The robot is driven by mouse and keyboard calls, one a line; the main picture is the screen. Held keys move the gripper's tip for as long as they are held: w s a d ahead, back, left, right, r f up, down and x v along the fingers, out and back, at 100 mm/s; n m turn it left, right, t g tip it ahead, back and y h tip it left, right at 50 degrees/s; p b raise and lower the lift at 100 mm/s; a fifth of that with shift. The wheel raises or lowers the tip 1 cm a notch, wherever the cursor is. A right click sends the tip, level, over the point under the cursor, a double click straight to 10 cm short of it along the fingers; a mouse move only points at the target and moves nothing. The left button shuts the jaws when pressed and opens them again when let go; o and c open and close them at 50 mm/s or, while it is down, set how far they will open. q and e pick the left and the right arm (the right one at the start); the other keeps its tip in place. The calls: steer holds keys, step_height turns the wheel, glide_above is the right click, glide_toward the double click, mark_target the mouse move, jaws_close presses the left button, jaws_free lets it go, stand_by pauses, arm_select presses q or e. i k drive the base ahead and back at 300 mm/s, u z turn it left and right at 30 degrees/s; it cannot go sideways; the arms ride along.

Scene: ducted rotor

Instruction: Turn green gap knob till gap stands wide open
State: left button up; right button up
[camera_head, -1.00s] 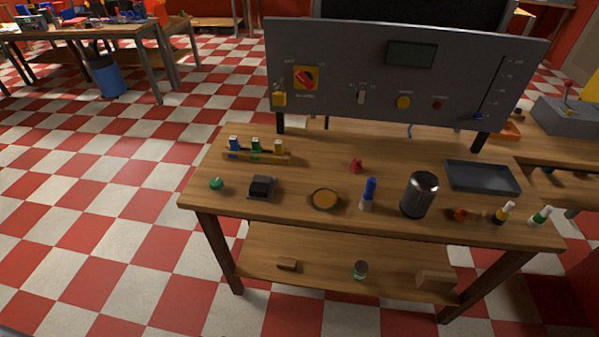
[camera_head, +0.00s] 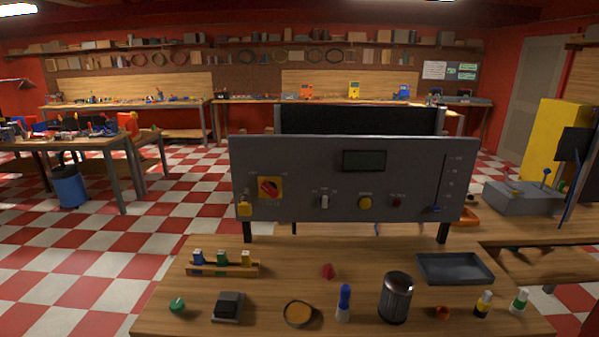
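A small green round piece (camera_head: 177,305), which looks like a knob, sits at the left front of the wooden table (camera_head: 300,262). It is the only green knob-like thing I make out; I cannot see a gap beside it. A grey upright panel (camera_head: 300,160) stands at the back of the table, with a dark display (camera_head: 364,161), a red rotary switch on a yellow plate (camera_head: 270,187), a yellow button (camera_head: 365,202) and a slider (camera_head: 436,208) near the bottom of its slot. Neither of my grippers is in view.

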mark_target(177, 305)
steer(key=k, duration=0.6)
steer(key=u, duration=0.45)
steer(key=i, duration=0.3)
steer(key=u, duration=0.65)
steer(key=i, duration=1.4)
steer(key=z, duration=0.95)
